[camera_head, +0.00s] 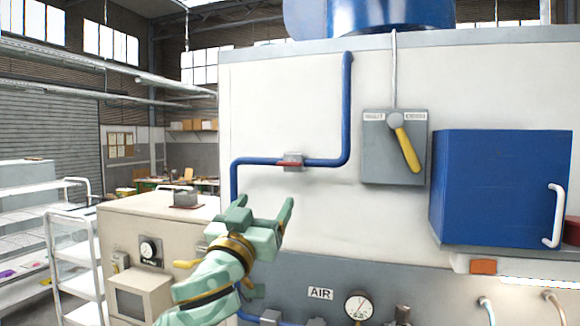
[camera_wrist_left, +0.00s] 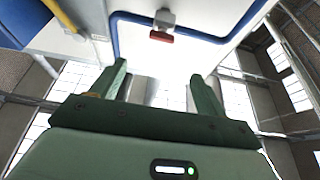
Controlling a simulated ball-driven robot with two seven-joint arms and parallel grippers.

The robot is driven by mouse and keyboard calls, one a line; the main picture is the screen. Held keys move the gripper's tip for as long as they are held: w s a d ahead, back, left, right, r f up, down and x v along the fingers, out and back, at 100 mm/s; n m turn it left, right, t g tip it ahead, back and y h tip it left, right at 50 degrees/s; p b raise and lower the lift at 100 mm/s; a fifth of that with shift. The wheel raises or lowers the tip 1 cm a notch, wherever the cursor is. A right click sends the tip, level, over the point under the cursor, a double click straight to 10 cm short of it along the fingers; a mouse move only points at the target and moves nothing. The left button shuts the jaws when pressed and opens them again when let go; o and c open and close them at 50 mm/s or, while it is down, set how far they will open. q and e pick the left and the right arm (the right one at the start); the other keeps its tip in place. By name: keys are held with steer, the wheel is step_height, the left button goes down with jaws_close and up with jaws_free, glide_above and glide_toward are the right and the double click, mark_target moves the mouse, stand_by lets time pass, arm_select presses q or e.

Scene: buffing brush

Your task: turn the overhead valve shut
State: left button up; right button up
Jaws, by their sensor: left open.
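The valve (camera_head: 291,161) is a small grey body with a red handle on the horizontal run of the blue pipe (camera_head: 331,161), on the machine's white front. In the head view the red handle lies along the pipe. The valve also shows at the top of the left wrist view (camera_wrist_left: 164,20), with its red handle (camera_wrist_left: 161,36) facing the camera. My left gripper (camera_head: 266,205) is open and empty, below and slightly left of the valve, apart from it. Its two green fingers also show in the left wrist view (camera_wrist_left: 158,78), pointing up. My right gripper is out of view.
A grey switch box (camera_head: 378,150) with a yellow lever (camera_head: 407,149) sits right of the pipe. A blue box (camera_head: 500,188) with a white handle juts out further right. A pressure gauge (camera_head: 358,305) is below. White shelves (camera_head: 75,260) stand at left.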

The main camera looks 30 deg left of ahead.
mark_target(288, 166)
arm_select(q)
steer(key=p+x, duration=0.1)
steer(key=x, duration=0.4)
steer(key=p+x, duration=0.2)
steer(key=x, duration=0.3)
steer(key=p+x, duration=0.2)
steer(key=x, duration=0.3)
steer(key=shift+w+a, duration=0.3)
steer(key=shift+w+a+p, duration=0.1)
steer(key=shift+w+p, duration=0.2)
steer(key=shift+s, duration=0.1)
steer(key=c, duration=1)
